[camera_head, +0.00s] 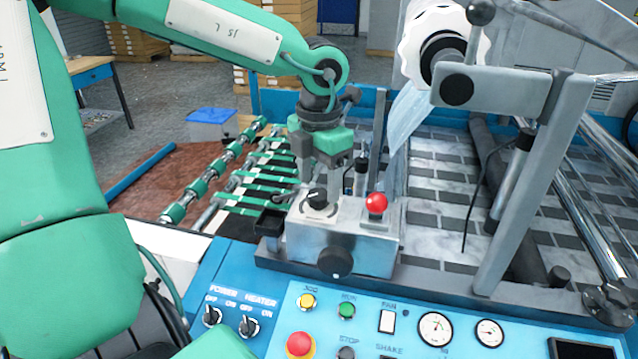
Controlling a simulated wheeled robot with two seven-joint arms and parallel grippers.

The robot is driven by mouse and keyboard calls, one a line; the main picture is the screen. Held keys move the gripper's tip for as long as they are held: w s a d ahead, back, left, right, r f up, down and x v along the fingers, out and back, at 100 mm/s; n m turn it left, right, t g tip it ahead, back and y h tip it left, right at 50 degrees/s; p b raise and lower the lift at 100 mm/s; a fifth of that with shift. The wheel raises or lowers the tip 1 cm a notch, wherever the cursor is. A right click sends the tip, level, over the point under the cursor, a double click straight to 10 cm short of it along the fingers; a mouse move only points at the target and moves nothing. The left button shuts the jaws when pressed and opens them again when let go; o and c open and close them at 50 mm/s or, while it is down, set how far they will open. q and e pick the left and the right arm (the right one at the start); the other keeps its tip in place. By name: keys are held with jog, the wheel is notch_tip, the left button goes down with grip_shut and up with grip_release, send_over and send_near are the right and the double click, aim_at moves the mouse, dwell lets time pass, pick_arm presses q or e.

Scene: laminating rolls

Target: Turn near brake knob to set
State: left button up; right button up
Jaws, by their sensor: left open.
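A grey metal box (300,238) stands behind the blue control panel. It has a black knob (318,200) on its top and a larger black knob (335,262) on its front face. No label shows which of them is the brake knob. My left gripper (320,187) points down over the top knob, with its jaws open. Its fingers hide part of that knob, and I cannot tell whether they touch it. My right gripper is not in view.
A red ball-topped control (376,204) stands on the box, right of my left gripper. A grey upright bracket (530,180) and a white film roll (425,40) rise at the right. The blue control panel (270,320) with switches, buttons and gauges lies in front.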

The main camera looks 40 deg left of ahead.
pick_arm(q)
jog(key=shift+f, duration=1)
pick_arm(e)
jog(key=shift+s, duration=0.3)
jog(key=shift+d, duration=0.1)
